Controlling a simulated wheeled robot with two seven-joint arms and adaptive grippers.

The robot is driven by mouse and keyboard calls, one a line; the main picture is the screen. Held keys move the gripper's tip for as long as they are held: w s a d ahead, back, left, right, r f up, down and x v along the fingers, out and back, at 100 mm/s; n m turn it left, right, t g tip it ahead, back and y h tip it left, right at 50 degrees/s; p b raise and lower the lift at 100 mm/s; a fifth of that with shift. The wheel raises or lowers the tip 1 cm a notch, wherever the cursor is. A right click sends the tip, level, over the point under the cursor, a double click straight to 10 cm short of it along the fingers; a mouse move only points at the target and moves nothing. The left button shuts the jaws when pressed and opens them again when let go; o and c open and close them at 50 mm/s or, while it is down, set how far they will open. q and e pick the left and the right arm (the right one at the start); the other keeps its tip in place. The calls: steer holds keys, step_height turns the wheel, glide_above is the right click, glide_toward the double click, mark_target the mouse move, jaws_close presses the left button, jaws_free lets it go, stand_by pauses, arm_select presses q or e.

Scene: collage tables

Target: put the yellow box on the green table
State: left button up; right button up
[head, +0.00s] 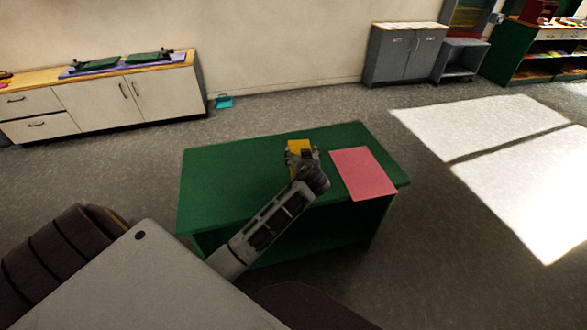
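The green table (225,175) stands in the middle of the head view. The yellow box (299,146) shows over the far middle part of its top, just beyond my gripper. I cannot tell whether the box rests on the tabletop or is held just above it. My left gripper (302,156) is at the near side of the box, and its fingers hide the box's lower part. Whether the fingers are closed on the box is too small to tell. My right gripper is not in view.
A pink sheet (363,173) lies on the table's right part, right of my gripper. The table's left part is clear. A white cabinet (160,95) stands at the back left, and a grey cabinet (405,55) stands against the wall. A small teal object (223,101) lies on the floor.

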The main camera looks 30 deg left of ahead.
arm_select(q)
steer(key=shift+w+a+f+n+g+y+b, duration=0.15)
steer(key=shift+w+f+n+g+y+b, duration=0.1)
steer(key=shift+w+b, duration=0.25)
steer(key=shift+w+a+f+n+g+y+b, duration=0.2)
steer(key=shift+w+n+b, duration=0.1)
steer(key=shift+w+b, duration=0.2)
steer(key=shift+w+a+f+n+g+y+b, duration=0.15)
steer(key=shift+w+f+n+y+b, duration=0.1)
steer(key=shift+w+b, duration=0.25)
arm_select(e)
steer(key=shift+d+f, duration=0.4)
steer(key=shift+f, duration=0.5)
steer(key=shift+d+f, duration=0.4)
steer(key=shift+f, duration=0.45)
arm_select(q)
steer(key=shift+f, duration=3.1)
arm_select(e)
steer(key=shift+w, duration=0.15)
arm_select(q)
steer(key=shift+f, duration=0.1)
step_height(320, 180, down, 2)
steer(key=shift+s+f, duration=0.1)
steer(key=shift+f, duration=0.7)
steer(key=shift+f, duration=0.1)
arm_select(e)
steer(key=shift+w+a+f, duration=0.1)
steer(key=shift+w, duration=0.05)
